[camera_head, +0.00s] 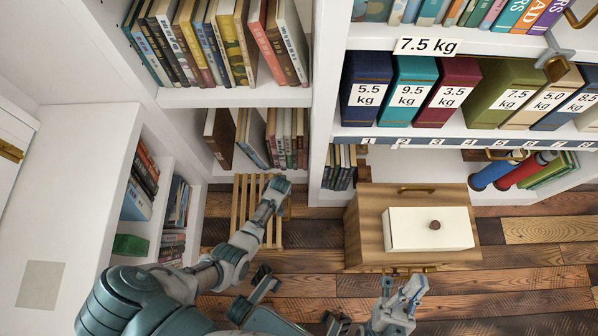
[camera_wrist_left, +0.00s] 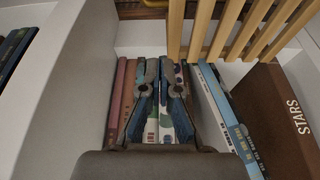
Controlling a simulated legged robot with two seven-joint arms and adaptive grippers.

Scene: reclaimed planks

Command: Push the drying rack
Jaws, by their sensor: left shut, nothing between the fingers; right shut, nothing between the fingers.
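The drying rack (camera_head: 237,205) is a light wooden slatted frame on the plank floor, by the shelves left of centre in the head view. My left gripper (camera_head: 277,188) is at its right side and partly covers it. In the left wrist view the rack's slats (camera_wrist_left: 203,25) cross the upper right, and the shut, empty fingers (camera_wrist_left: 160,85) show below them against books. I cannot tell whether they touch the rack. My right gripper (camera_head: 401,292) is shut and empty over the floor at the lower middle of the head view.
A wooden cabinet (camera_head: 362,225) with a cream box (camera_head: 400,230) on it stands right of the rack. A white low bookcase (camera_head: 85,180) stands on the left. Bookshelves (camera_head: 240,97) rise behind. Plank floor (camera_head: 315,283) is open in front.

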